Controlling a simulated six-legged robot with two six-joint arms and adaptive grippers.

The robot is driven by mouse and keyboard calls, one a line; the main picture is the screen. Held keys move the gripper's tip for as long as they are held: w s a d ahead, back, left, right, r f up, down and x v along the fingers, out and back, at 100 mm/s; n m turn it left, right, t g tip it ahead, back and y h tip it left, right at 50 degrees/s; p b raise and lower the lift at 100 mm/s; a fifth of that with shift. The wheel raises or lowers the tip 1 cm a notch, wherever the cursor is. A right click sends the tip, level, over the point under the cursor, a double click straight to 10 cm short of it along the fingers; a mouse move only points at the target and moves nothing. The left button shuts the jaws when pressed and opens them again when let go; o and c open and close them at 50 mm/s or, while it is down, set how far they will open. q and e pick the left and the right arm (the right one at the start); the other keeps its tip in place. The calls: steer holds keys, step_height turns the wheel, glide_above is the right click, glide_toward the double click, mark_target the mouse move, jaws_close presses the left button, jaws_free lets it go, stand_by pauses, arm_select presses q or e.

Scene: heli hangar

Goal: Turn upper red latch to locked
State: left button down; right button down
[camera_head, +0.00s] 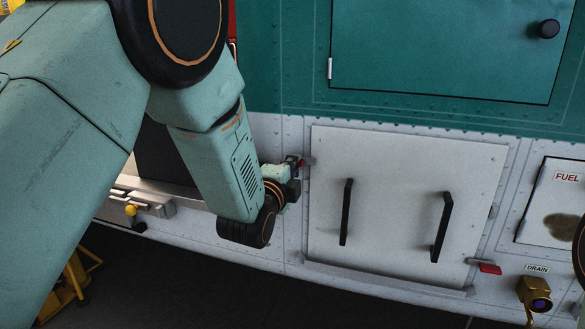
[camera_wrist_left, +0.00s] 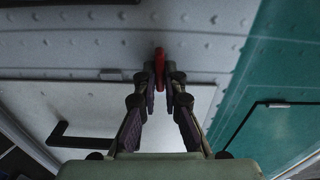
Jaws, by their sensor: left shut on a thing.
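The upper red latch (camera_head: 304,162) is at the upper left edge of the white two-handled panel (camera_head: 395,165). My left gripper (camera_head: 296,165) is at that latch, and its fingers partly hide it in the head view. In the left wrist view, the red latch (camera_wrist_left: 160,62) stands between the two fingertips (camera_wrist_left: 162,76), which are shut on it. I cannot tell the latch's exact angle. A second red latch (camera_head: 489,268) sits at the panel's lower right corner. My right gripper is not in view.
Two black handles (camera_head: 346,212) (camera_head: 442,227) stick out from the panel. A teal door (camera_head: 440,50) with a black knob (camera_head: 548,29) is above. A fuel hatch (camera_head: 553,200) and a brass drain fitting (camera_head: 536,293) are at the right. Yellow equipment (camera_head: 75,280) stands at the lower left.

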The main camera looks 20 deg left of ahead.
arm_select(q)
steer(key=shift+r+m, duration=0.1)
steer(key=shift+m, duration=0.3)
steer(key=c, duration=1.4)
jaws_free()
steer(key=shift+c, duration=0.2)
steer(key=shift+s, duration=0.1)
steer(key=s, duration=1.2)
steer(key=shift+a, duration=0.2)
steer(key=shift+w, duration=0.1)
